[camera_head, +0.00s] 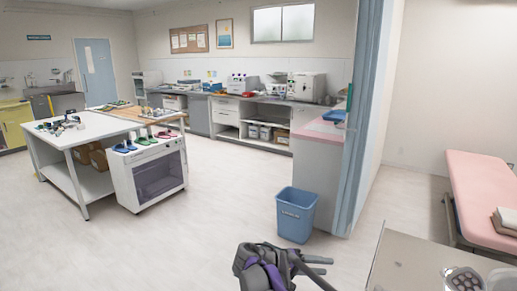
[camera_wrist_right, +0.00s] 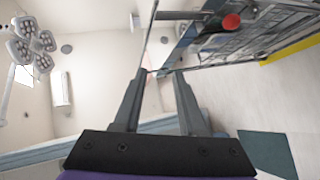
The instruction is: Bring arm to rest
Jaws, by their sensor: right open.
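My right gripper (camera_head: 328,273) shows at the bottom of the head view, on a dark grey and purple arm. Its two fingers are apart and point to the right, with nothing between them. The right wrist view shows the same open, empty gripper (camera_wrist_right: 160,74) with its two grey fingers. My left gripper is not in view.
A blue bin (camera_head: 296,214) stands on the floor beyond my right arm. A pink treatment bed (camera_head: 483,190) is at the right. A white table (camera_head: 85,132) and a white cabinet (camera_head: 128,188) stand left. Floor between is open.

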